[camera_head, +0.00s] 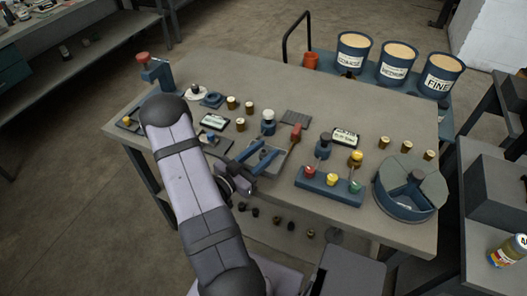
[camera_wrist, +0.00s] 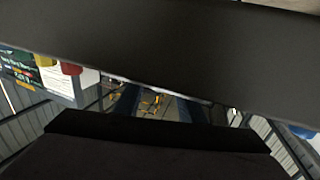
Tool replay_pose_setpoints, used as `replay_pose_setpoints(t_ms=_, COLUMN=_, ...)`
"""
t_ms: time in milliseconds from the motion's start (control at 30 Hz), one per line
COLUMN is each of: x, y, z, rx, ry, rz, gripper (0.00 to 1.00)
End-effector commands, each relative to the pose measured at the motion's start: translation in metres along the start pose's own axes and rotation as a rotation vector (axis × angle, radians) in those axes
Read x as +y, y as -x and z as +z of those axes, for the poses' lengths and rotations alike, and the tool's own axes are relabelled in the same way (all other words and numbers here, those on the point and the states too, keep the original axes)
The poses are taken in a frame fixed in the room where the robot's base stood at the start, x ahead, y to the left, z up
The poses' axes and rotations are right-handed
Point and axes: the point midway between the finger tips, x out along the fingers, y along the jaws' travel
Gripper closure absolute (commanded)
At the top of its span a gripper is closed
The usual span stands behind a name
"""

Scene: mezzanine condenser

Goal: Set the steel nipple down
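My gripper (camera_head: 254,160) is in the head view, at the left end of a blue-grey tray (camera_head: 281,157), low over the grey workbench (camera_head: 245,90). Its blue finger parts lie close to the tray's edge and partly cover it. In the wrist view two broad dark parts cross the picture, with a narrow gap between them where yellow and blue bits show. I cannot pick out the steel nipple in either view. Whether the gripper holds anything is hidden.
A red-handled tool (camera_head: 295,131) is at the tray's far side. Right of it stand a blue rack (camera_head: 330,188) with coloured knobs and a round divided blue bin (camera_head: 407,205). Several small brown-sided cups stand around. Labelled buckets (camera_head: 397,62) are behind the bench. The bench's back middle is clear.

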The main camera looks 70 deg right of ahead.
Motion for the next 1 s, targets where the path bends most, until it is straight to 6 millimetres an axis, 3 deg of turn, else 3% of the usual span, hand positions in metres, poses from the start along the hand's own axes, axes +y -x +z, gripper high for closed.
replay_pose_setpoints(t_ms=367, x=-0.001, y=0.005, z=0.001, rx=0.0, ry=0.0, rz=-0.003, gripper=0.63)
replay_pose_setpoints(t_ms=800, x=-0.002, y=0.055, z=-0.001, rx=0.0, ry=-0.001, rz=-0.005, gripper=0.63)
replay_pose_setpoints(t_ms=1000, x=-0.001, y=0.07, z=-0.003, rx=0.0, ry=0.0, rz=-0.002, gripper=0.63)
